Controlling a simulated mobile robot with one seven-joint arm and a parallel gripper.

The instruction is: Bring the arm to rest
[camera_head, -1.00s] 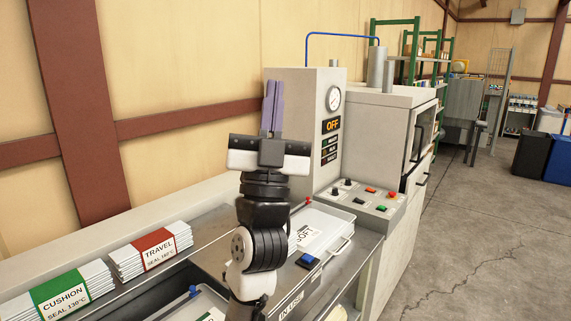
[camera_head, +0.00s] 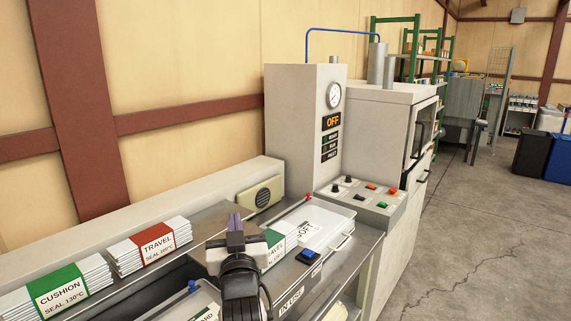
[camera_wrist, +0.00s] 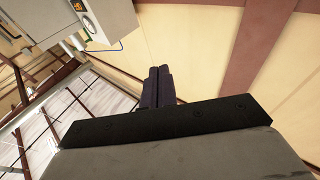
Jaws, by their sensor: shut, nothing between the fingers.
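My gripper (camera_head: 234,222) is low in the head view, over the front of the workbench, with its purple fingers pointing up and together. It is empty. In the wrist view the closed fingers (camera_wrist: 158,86) stand against the tan wall, with the machine upside down at upper left. My wrist partly hides a green-labelled stack (camera_head: 273,250) behind it on the bench.
A white SOFT tray (camera_head: 325,225) lies right of my gripper, beside a blue button (camera_head: 308,257). The TRAVEL stack (camera_head: 150,247) and CUSHION stack (camera_head: 58,291) are at left. The machine (camera_head: 300,130) reading OFF and its control panel (camera_head: 362,197) stand behind.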

